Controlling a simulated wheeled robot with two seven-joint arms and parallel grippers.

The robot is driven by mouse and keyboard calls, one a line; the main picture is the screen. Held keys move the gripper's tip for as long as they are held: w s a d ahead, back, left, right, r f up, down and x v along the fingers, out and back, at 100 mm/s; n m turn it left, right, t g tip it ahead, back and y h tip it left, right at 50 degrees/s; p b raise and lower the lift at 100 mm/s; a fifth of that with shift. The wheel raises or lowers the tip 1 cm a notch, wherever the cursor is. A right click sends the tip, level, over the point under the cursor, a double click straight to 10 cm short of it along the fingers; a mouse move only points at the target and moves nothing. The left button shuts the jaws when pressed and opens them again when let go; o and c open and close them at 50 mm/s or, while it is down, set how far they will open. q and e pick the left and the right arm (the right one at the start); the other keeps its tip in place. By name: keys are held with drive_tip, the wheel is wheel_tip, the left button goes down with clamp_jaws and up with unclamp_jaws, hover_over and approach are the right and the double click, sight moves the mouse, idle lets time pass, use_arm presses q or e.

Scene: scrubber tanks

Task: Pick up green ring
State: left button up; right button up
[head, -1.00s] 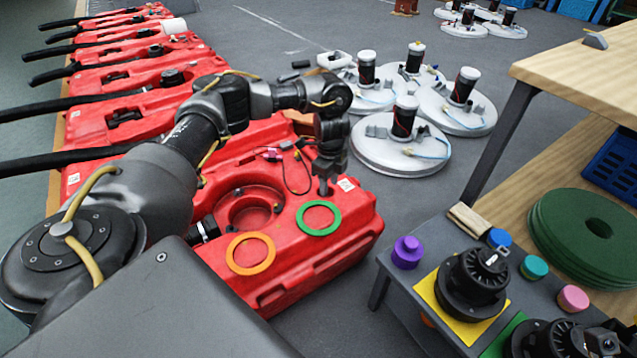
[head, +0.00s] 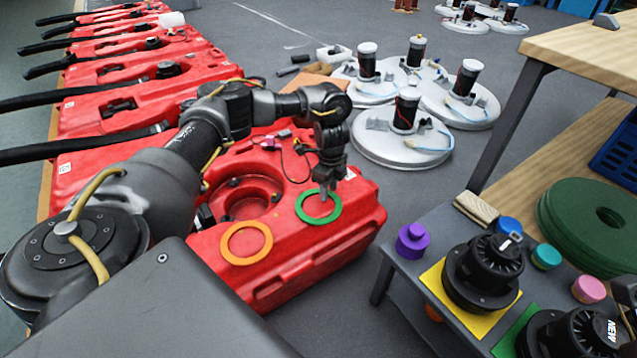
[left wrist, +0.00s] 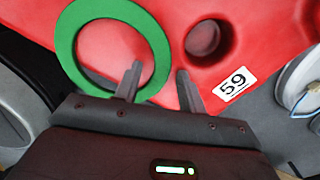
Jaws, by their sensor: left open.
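The green ring (head: 318,193) lies flat on the top of the nearest red tank (head: 345,230), near its right end. An orange ring (head: 231,252) lies on the same tank to its left. My left gripper (head: 324,195) points down at the green ring's far side. In the left wrist view the green ring (left wrist: 161,67) shows beyond the open fingers (left wrist: 160,85). One finger appears over the ring's opening and the other outside it, with the ring's band between them. Whether the fingers touch the ring or tank I cannot tell. My right gripper is not in view.
More red tanks (head: 120,110) with black hoses stand in a row at the left. White discs with black motors (head: 402,140) lie on the floor behind. A grey bench (head: 395,255) with coloured knobs and a wooden-topped table (head: 590,60) stand at the right.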

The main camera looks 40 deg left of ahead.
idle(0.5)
use_arm(q)
clamp_jaws()
